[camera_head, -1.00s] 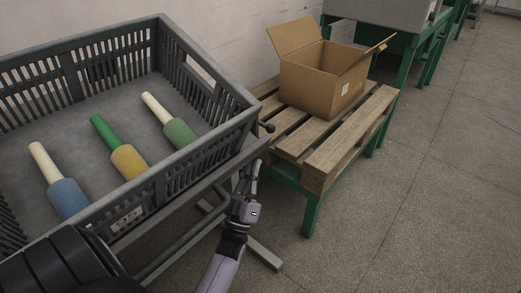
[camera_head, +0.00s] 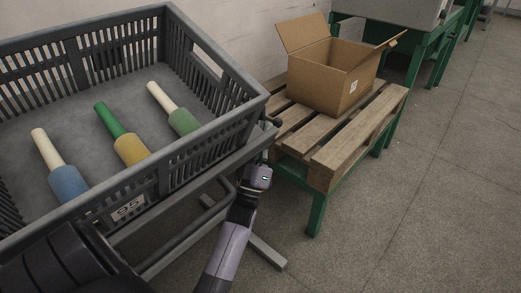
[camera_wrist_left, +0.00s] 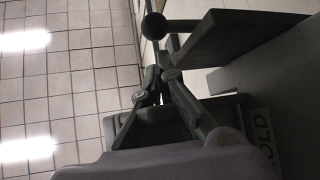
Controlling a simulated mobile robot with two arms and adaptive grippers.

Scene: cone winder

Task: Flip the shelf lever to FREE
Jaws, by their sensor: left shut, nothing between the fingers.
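The shelf lever's dark ball knob (camera_head: 276,122) shows at the right corner of the shelf under the grey crate. It shows larger in the left wrist view (camera_wrist_left: 154,26), just beyond my fingertips. My left gripper (camera_head: 265,154) is just below the knob, beside the shelf edge, its fingers partly lost against the dark frame. In the left wrist view my left gripper (camera_wrist_left: 165,50) is shut and empty, close to the knob; I cannot tell whether it touches. A white label (camera_wrist_left: 262,138), partly covered, reads "OLD" in its visible part. My right gripper is not in view.
The grey slatted crate (camera_head: 165,205) holds blue, yellow and green cones. To the right, a wooden pallet (camera_head: 345,140) on a green stand bears an open cardboard box (camera_head: 325,82). Frame legs stand below my left arm. The floor at right is clear.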

